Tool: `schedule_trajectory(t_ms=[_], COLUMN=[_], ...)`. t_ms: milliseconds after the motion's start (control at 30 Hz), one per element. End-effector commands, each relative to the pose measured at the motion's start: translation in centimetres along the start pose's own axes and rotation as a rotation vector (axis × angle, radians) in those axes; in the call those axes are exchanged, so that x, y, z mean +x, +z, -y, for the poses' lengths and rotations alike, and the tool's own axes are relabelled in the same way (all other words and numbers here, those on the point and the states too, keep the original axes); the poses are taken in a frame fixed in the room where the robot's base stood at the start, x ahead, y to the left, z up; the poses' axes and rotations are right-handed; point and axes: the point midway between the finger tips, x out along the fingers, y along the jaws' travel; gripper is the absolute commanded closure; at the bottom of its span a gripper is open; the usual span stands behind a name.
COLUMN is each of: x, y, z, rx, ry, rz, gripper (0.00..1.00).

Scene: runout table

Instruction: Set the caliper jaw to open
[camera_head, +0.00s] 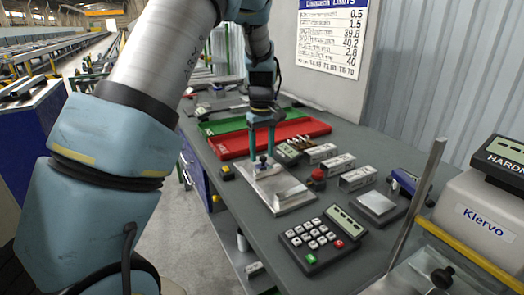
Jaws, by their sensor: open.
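My gripper (262,150) points down over the grey bench, its two blue-green fingers apart. It is above the rear part of a flat metal plate (287,198) that carries a small metal fixture with a dark knob (263,160). The knob shows between and just below the fingertips; I cannot tell whether they touch it. A small unit with a display (288,152) sits right beside the gripper. The fixture looks like the caliper, but its jaw is too small and partly hidden to read its position.
Green (232,124) and red (300,132) trays lie behind the gripper. A red button (317,175), labelled metal blocks (357,179) and a small scale (377,205) stand to the right. A keypad (311,242) lies in front. A hardness tester (480,215) fills the right edge.

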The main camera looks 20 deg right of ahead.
Motion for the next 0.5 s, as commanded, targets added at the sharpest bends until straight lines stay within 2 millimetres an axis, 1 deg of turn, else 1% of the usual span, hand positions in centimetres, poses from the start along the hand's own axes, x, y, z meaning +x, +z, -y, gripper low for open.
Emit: schedule_trajectory(t_ms=[133,233,500], x=[-0.5,-1.7,-7.0], y=[0.0,0.0,0.0], z=[-0.1,-0.1,-0.1], rx=[0.001,0.001,0.001], ry=[0.002,0.003,0.004], rz=[-0.001,-0.001,-0.003], gripper=[0.41,0.41,0.41])
